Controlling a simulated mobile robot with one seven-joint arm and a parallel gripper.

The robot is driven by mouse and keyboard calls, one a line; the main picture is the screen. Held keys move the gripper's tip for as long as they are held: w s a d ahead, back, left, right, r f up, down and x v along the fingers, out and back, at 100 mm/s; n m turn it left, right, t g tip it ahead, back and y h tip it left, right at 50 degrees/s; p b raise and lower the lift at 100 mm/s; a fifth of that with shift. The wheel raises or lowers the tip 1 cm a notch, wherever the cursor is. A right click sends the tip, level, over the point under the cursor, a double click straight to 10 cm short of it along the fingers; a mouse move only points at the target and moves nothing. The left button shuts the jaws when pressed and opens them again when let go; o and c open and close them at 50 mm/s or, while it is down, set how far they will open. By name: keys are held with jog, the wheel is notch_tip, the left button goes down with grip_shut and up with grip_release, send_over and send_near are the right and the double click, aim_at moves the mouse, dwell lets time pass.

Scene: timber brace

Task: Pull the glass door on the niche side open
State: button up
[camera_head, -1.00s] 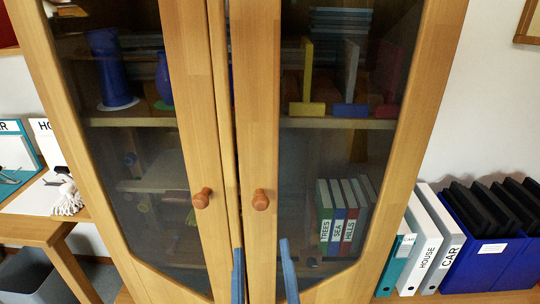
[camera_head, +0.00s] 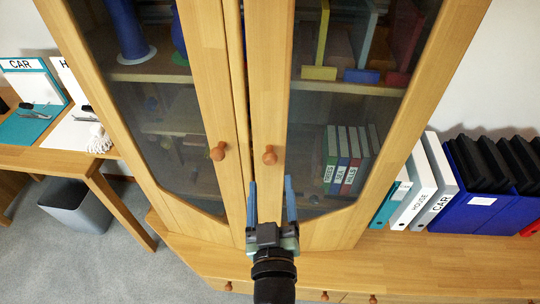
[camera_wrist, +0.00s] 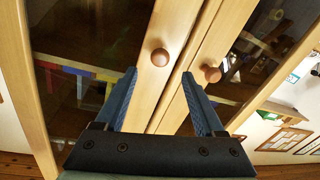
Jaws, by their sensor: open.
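A wooden cabinet has two glass doors side by side, the left door (camera_head: 205,80) and the right door (camera_head: 268,60). Both look shut, with a narrow dark gap between their frames. Each has a round wooden knob: the left knob (camera_head: 218,152) and the right knob (camera_head: 269,155). I cannot tell which door is on the niche side. My gripper (camera_head: 270,182) is open and empty, its blue fingers pointing at the right door just below its knob. The wrist view appears turned over; there that knob (camera_wrist: 160,57) shows between the fingertips (camera_wrist: 158,73), apparently untouched.
A wooden ledge (camera_head: 400,262) runs below the cabinet, with binders (camera_head: 413,190) and a blue box (camera_head: 475,205) to the right. A desk (camera_head: 60,160) and a grey bin (camera_head: 80,210) stand at left. Carpet floor is free at lower left.

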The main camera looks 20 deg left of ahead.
aim_at(270, 162)
jog(key=p+x, duration=0.1)
jog(key=x, duration=0.5)
jog(key=shift+w+a, duration=0.15)
jog(key=shift+w, duration=0.2)
grip_shut()
dwell(1.1)
